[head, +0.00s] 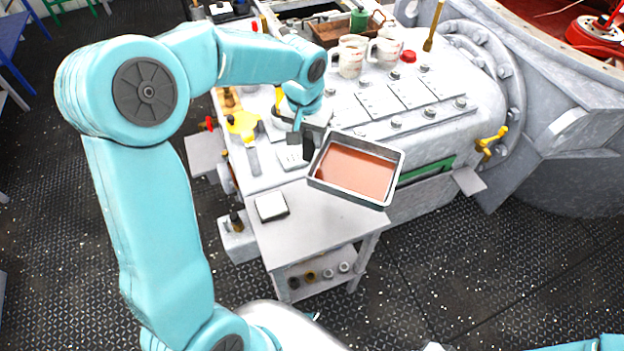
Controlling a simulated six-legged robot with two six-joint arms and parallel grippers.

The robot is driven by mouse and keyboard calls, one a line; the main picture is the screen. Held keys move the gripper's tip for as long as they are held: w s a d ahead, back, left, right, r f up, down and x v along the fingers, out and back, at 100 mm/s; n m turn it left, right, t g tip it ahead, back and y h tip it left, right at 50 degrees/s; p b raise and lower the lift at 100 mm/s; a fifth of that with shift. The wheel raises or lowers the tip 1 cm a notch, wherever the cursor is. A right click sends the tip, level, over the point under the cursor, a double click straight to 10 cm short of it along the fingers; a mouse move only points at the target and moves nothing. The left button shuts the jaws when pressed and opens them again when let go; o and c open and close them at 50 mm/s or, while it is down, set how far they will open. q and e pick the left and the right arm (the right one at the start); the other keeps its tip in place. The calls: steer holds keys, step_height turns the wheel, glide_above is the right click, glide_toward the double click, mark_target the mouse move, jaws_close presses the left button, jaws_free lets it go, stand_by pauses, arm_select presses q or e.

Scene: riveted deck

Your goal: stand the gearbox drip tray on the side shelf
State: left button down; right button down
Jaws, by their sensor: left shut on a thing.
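The gearbox drip tray (388,194) is a grey rectangular metal tray with reddish-brown liquid in it. It looks about level. My left gripper (309,146) is shut on the tray's left rim, with a dark finger showing there. The tray appears over the right back part of the pale side shelf (318,228), beside the gearbox (440,128). I cannot tell whether its underside touches anything. The tray hides part of the shelf and the gearbox side. My right gripper is out of view.
A white square pad with dark edges (271,206) lies on the shelf's left part. The shelf's front middle is bare. Several rings sit on the lower board (320,272). Mugs (350,58), a red cap (408,56) and a yellow handwheel (243,125) are on the gearbox.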

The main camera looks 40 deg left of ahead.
mark_target(308, 155)
arm_select(q)
step_height(308, 155, down, 15)
steer(key=shift+r, duration=0.1)
steer(key=shift+d+r, duration=0.1)
steer(key=shift+s+b, duration=0.1)
steer(key=shift+b, duration=0.3)
steer(key=c, duration=0.8)
jaws_free()
steer(key=shift+f, duration=0.2)
steer(key=shift+r, duration=0.1)
steer(key=shift+r, duration=0.1)
steer(key=r, duration=0.3)
steer(key=s+r, duration=0.1)
steer(key=r, duration=0.7)
steer(key=shift+s+d+r+p, duration=0.1)
steer(key=shift+s+r+p, duration=0.1)
steer(key=shift+p, duration=0.2)
steer(key=shift+s+r, duration=0.15)
steer(key=shift+r, duration=0.1)
